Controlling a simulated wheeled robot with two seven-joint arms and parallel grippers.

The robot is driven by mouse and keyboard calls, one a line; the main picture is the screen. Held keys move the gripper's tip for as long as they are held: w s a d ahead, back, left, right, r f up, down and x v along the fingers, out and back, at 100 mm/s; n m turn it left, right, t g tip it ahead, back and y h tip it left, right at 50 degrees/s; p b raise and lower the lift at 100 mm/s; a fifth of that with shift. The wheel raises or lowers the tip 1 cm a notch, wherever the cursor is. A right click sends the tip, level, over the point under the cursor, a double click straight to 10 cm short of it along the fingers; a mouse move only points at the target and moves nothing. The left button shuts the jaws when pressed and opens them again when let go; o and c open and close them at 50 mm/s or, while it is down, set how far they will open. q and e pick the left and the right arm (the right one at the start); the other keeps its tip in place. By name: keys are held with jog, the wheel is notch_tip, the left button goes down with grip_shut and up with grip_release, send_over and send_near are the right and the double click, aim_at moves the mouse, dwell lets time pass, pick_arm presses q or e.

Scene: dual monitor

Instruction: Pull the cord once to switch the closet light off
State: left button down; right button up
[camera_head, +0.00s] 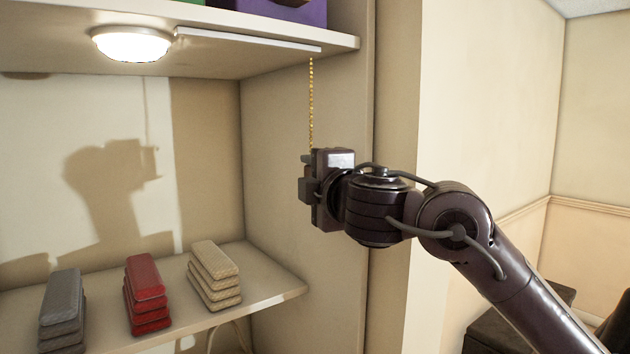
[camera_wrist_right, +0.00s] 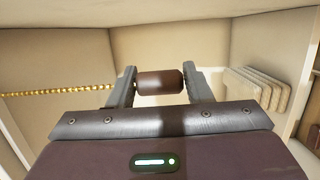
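The closet light (camera_head: 132,43) is a round lamp under the upper shelf, glowing bright. A gold beaded cord (camera_head: 311,100) hangs straight down from that shelf to my right gripper (camera_head: 308,174). The cord runs in from the left in the right wrist view (camera_wrist_right: 60,90). There, a brown cylindrical pull knob (camera_wrist_right: 160,82) sits between the two fingers of my right gripper (camera_wrist_right: 160,85), which appear to touch both its ends. The knob is hidden behind the gripper in the head view. My left gripper is not in view.
The upper shelf (camera_head: 240,60) is above the gripper, with a purple box (camera_head: 290,12) on it. The lower shelf (camera_head: 270,283) holds grey (camera_head: 62,300), red (camera_head: 146,285) and beige (camera_head: 214,270) folded stacks. The closet side wall (camera_head: 290,220) is close behind the gripper.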

jog(key=c, duration=0.3)
jog(key=shift+f, duration=0.2)
jog(key=shift+f+b, duration=0.6)
jog(key=shift+b, duration=0.1)
jog(key=shift+r+p, duration=0.75)
jog(key=shift+r, duration=0.05)
jog(key=o, duration=0.6)
